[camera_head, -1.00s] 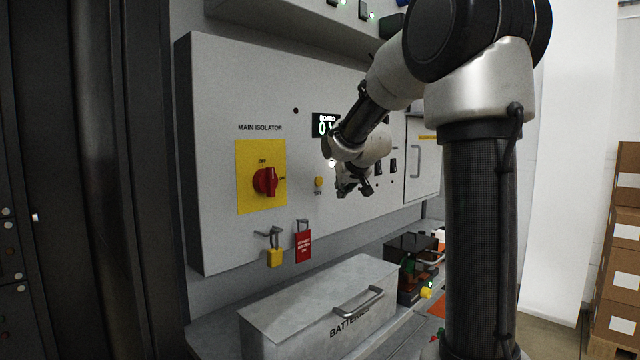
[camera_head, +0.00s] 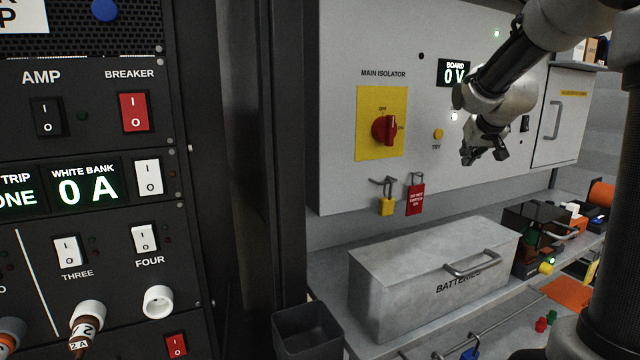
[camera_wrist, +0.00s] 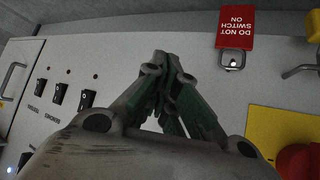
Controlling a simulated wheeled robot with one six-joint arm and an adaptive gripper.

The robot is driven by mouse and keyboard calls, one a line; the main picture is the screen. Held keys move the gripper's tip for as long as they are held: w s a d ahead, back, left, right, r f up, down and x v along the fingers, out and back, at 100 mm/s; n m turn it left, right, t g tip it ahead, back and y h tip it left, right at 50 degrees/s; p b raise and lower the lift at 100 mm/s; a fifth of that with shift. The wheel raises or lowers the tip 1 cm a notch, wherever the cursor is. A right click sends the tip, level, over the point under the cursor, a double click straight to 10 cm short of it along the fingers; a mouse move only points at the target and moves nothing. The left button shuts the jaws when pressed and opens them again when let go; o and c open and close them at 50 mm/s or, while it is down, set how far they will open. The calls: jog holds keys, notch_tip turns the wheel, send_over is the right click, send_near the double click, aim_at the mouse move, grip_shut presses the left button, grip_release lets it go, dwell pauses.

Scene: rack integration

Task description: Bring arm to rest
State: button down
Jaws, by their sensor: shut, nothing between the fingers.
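My gripper (camera_head: 485,157) hangs in front of the grey isolator panel in the head view, to the right of the red rotary switch (camera_head: 384,129) on its yellow plate. It points down and holds nothing. In the wrist view its green-sided fingers (camera_wrist: 165,75) come together at the tips, with the panel behind them. My arm comes in from the upper right, bent at the elbow.
A black rack (camera_head: 90,200) with switches stands close on the left. A grey batteries box (camera_head: 420,270) sits on the bench below the panel. A yellow padlock (camera_head: 387,207) and a red tag (camera_head: 416,198) hang from hooks. An open dark bin (camera_head: 308,330) is low in front.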

jog(key=s+a+f+g, duration=0.1)
jog(key=s+a+f, duration=0.1)
jog(key=s, duration=0.9)
jog(key=s+a+f+n+g+y, duration=0.1)
jog(key=s+a+f+g, duration=0.1)
jog(key=s, duration=1)
jog(key=s+a+f+n+g+y, duration=0.1)
jog(key=s+a, duration=0.5)
jog(key=s, duration=0.6)
notch_tip(320, 180, down, 2)
jog(key=shift+s+f+g, duration=0.15)
jog(key=shift+g, duration=0.45)
